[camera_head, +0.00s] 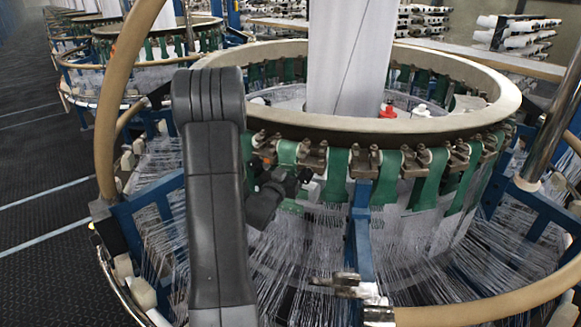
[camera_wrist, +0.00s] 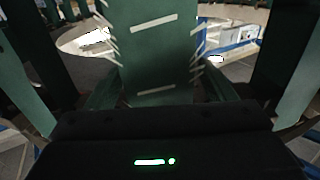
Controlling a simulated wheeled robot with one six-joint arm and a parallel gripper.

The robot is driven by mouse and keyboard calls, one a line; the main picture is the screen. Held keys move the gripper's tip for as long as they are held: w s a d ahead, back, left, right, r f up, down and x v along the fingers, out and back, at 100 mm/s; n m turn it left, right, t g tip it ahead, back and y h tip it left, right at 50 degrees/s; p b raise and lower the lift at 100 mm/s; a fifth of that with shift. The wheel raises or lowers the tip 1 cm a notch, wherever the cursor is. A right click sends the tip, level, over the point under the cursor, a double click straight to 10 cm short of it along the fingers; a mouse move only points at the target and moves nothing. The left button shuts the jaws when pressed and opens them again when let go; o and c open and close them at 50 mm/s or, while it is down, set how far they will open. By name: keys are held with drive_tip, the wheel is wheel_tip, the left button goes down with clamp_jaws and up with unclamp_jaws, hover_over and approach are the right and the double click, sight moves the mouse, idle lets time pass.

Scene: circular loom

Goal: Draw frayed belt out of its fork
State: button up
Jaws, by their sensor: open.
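The frayed belt (camera_wrist: 155,50) is dark green in the wrist view, with short white threads sticking out along both edges and pale bands across it. It runs upright through the middle of that view. My gripper (camera_wrist: 160,92) is open, one finger on each side of the belt's lower visible part; I cannot tell whether they touch it. In the head view my gripper (camera_head: 290,182) is at the loom's near side, just below the ring of metal forks (camera_head: 314,157). My wrist partly covers the belts there, so the frayed belt and its own fork are not clearly distinguishable.
Other green belts (camera_head: 337,175) hang close on both sides along the ring. White yarns fan out below them. A blue upright (camera_head: 361,235) stands right of my gripper, and a tan hoop rail (camera_head: 480,308) curves around the front. The dark aisle floor (camera_head: 40,150) at left is clear.

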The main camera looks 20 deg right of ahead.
clamp_jaws()
drive_tip(key=shift+s+a, duration=0.1)
drive_tip(key=shift+a, duration=0.05)
drive_tip(key=shift+s+a+b, duration=0.25)
drive_tip(key=shift+s+b, duration=0.05)
drive_tip(key=shift+b, duration=0.15)
drive_tip(key=shift+b+v, duration=0.85)
drive_tip(key=shift+v, duration=1.8)
